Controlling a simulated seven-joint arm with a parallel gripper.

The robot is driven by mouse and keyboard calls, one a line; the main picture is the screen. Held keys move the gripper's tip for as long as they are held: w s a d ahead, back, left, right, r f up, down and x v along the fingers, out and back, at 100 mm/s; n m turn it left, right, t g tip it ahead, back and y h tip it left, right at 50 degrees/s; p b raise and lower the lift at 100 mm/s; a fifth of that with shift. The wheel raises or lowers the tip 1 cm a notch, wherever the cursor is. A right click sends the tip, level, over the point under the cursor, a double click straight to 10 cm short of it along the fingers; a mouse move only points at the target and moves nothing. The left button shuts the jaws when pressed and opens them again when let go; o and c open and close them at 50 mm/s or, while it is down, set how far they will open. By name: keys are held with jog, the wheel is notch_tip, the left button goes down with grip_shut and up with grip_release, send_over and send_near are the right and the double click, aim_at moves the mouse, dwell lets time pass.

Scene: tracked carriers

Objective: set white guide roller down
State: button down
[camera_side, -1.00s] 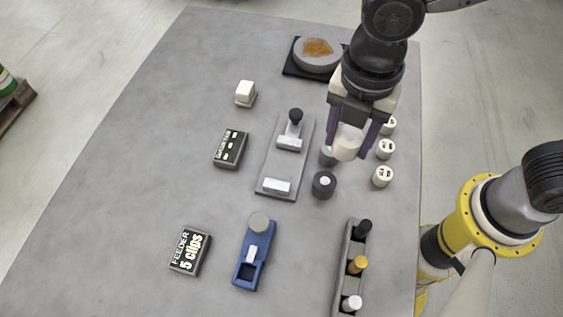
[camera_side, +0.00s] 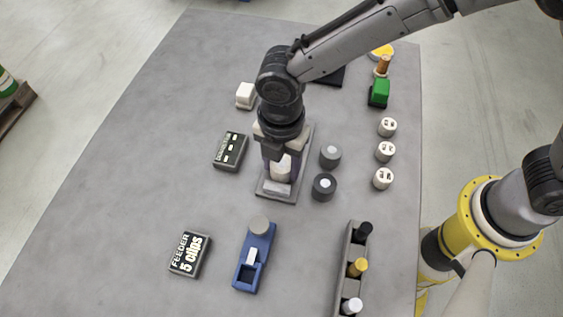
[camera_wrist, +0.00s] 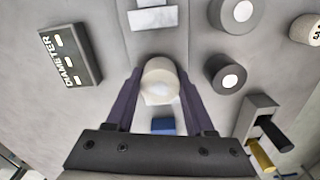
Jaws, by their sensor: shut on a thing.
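My gripper (camera_side: 281,176) is shut on the white guide roller (camera_side: 281,168) above the lower part of the grey carrier plate (camera_side: 291,198). The roller appears upright between the dark purple fingers; in the wrist view the roller (camera_wrist: 160,78) shows its round pale top between the fingertips (camera_wrist: 159,88). A white block (camera_side: 272,188) on the plate shows just below the roller in the side view. Whether the roller touches the plate cannot be told. My arm hides the plate's upper part in the side view; a white block (camera_wrist: 153,16) there shows in the wrist view.
Two dark rollers (camera_side: 330,156) (camera_side: 324,187) stand right of the plate, with several white rollers (camera_side: 385,151) beyond. A dark label box (camera_side: 230,151) is close on the left. The blue holder (camera_side: 246,277) and a peg rack (camera_side: 343,285) lie nearer the front.

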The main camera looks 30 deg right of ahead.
aim_at(282, 163)
jog(key=shift+f, duration=0.3)
jog(key=shift+c, duration=1.3)
grip_release()
jog(key=shift+r, duration=0.1)
notch_tip(282, 163, up, 12)
jog(key=shift+r, duration=0.1)
